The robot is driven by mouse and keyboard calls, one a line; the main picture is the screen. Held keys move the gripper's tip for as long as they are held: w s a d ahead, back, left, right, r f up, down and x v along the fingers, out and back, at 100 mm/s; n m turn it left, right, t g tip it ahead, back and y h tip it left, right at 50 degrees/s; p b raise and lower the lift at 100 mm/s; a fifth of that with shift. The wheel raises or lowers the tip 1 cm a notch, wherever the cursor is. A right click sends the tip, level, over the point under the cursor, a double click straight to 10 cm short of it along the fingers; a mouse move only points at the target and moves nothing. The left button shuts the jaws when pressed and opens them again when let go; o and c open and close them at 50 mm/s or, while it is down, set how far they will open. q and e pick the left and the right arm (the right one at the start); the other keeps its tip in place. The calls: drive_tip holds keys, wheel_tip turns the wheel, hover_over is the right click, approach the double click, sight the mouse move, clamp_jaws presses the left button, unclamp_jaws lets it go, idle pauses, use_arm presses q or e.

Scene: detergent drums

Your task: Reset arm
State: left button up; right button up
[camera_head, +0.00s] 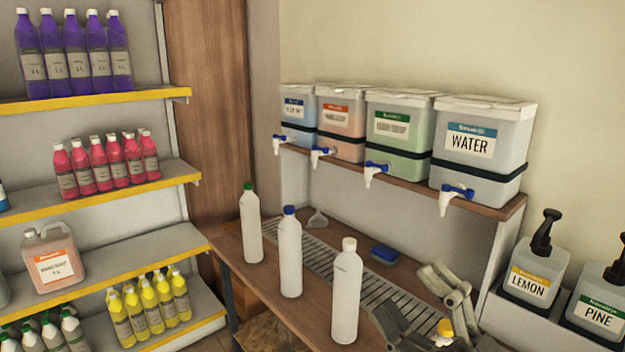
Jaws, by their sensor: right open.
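My right gripper (408,292) is in the lower right of the head view, over the near right part of the wooden counter (285,320). Its two fingers are spread apart, with nothing seen between the tips. A white bottle with a cream cap (347,292) stands upright just left of it, apart from the fingers. A small yellow-topped item (444,331) shows among the gripper parts, mostly hidden; I cannot tell if it touches them. My left gripper is out of view.
White bottles with a blue cap (291,255) and a green cap (251,225) stand farther left. A blue sponge (384,255) lies behind the drain grate (330,268). Dispensers, including the WATER tank (482,140), sit above. LEMON (535,275) and PINE (599,308) pump containers stand right.

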drive_tip(key=w+d+f+m+t+h, duration=0.1)
drive_tip(key=w+d+f+m+h, duration=0.2)
drive_tip(key=d+f+m+h, duration=0.95)
wheel_tip(320, 180, down, 10)
drive_tip(key=s+r+m+g+h, duration=0.1)
drive_tip(key=s+m+g+h, duration=0.3)
drive_tip(key=m, duration=0.3)
drive_tip(key=s+a+f+m+g+y, duration=0.1)
drive_tip(key=s+a+f+g, duration=0.1)
drive_tip(key=s+f+g, duration=0.55)
drive_tip(key=s+a+f+m+g+y, duration=0.1)
drive_tip(key=s+a+f+g, duration=0.25)
drive_tip(key=s+f, duration=0.65)
wheel_tip(320, 180, down, 27)
drive_tip(key=s+g, duration=0.2)
drive_tip(key=s+d+f, duration=0.2)
drive_tip(key=s+f, duration=0.5)
drive_tip(key=s, duration=0.1)
drive_tip(key=s+d+f+g, duration=0.1)
drive_tip(key=s+f, duration=0.7)
drive_tip(key=shift+d, duration=0.35)
